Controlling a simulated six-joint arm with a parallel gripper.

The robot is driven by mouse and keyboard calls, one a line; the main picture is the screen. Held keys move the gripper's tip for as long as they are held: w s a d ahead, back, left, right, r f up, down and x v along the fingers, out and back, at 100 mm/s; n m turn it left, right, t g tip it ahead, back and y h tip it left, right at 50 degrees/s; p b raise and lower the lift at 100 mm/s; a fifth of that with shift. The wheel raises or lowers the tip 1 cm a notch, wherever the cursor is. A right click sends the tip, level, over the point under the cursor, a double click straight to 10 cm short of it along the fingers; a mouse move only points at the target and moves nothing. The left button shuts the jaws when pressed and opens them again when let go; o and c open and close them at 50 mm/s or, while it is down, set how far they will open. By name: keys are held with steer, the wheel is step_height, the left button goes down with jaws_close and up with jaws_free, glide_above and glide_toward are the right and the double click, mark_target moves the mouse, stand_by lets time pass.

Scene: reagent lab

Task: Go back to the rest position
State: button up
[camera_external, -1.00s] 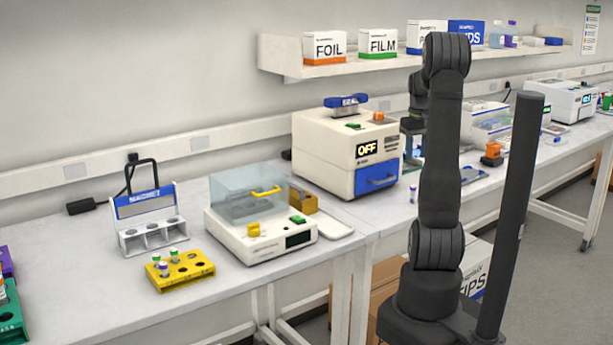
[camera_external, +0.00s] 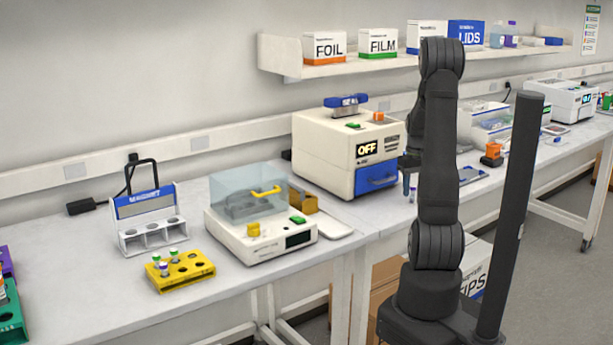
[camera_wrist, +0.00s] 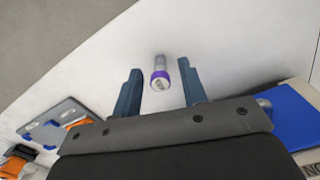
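My gripper (camera_wrist: 160,88) is open in the wrist view. Its two dark blue fingers stand apart. In the external view my gripper is low over the bench, to the right of the white machine with the OFF display (camera_external: 350,150), and partly hidden by my own arm.
The machine's blue drawer front (camera_wrist: 292,112) is close on the right in the wrist view. A grey plate (camera_wrist: 52,120) and orange items lie at left. The lidded device (camera_external: 262,225), yellow rack (camera_external: 200,279) and white rack (camera_external: 152,237) stand farther left on the bench. A shelf (camera_external: 290,65) hangs above.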

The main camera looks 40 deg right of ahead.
steer(key=shift+r, duration=1.8)
